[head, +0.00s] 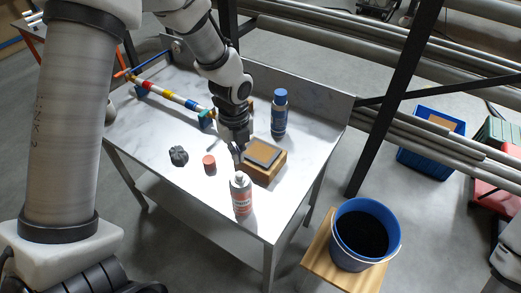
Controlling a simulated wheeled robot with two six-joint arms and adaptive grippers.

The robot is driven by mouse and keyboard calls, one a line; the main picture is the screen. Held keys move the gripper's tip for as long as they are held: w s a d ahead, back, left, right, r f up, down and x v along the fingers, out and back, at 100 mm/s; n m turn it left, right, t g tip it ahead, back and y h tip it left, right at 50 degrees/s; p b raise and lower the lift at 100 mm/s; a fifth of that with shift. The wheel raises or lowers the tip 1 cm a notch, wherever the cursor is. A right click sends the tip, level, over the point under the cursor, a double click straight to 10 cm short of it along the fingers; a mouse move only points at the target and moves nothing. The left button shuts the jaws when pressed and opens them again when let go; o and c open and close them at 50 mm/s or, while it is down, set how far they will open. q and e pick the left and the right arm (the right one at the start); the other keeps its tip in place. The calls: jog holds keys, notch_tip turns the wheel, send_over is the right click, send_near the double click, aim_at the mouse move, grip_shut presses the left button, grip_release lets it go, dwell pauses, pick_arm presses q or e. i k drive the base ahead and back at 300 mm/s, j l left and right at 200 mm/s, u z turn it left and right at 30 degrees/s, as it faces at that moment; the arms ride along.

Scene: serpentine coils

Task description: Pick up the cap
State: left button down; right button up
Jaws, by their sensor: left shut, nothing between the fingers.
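A small reddish-brown cylinder (209,162), which looks like the cap, stands on the metal table (180,115) between a dark lump and a spray can. My left gripper (237,158) points down over the table, just right of the cap and apart from it. Its fingers are together with nothing between them. They are close behind the top of the white and red spray can (241,196); I cannot tell if they touch it. My right gripper is not in view.
A dark crumpled lump (179,156) lies left of the cap. A striped rod (172,97) is at the back left. A blue bucket (341,240) stands off the table.

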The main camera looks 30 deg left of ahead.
aim_at(209, 163)
jog(key=u, duration=1.05)
